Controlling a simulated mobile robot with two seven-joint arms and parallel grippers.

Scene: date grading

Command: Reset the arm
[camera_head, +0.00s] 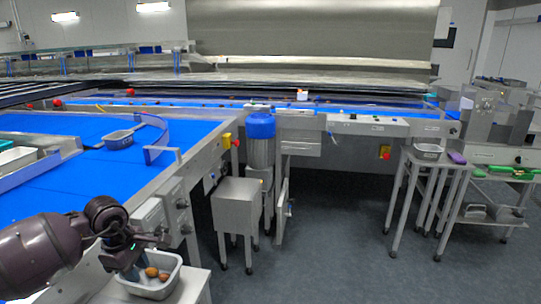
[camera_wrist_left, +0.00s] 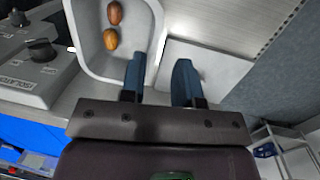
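My left gripper (camera_head: 131,273) is at the left side of a small grey tray (camera_head: 174,284) in the head view. In the left wrist view the two blue fingers of the left gripper (camera_wrist_left: 160,66) stand apart with nothing visibly clamped between them. One finger overlaps the near rim of the tray (camera_wrist_left: 91,57) and the other is outside it. I cannot tell whether they touch the rim. Two brown dates (camera_wrist_left: 112,27) lie in the tray, and they also show in the head view (camera_head: 157,274). My right gripper is not in view.
The tray sits on a light stand beside the blue conveyor (camera_head: 60,190). A steel box stand (camera_head: 237,203) and a blue motor (camera_head: 261,127) stand to the right.

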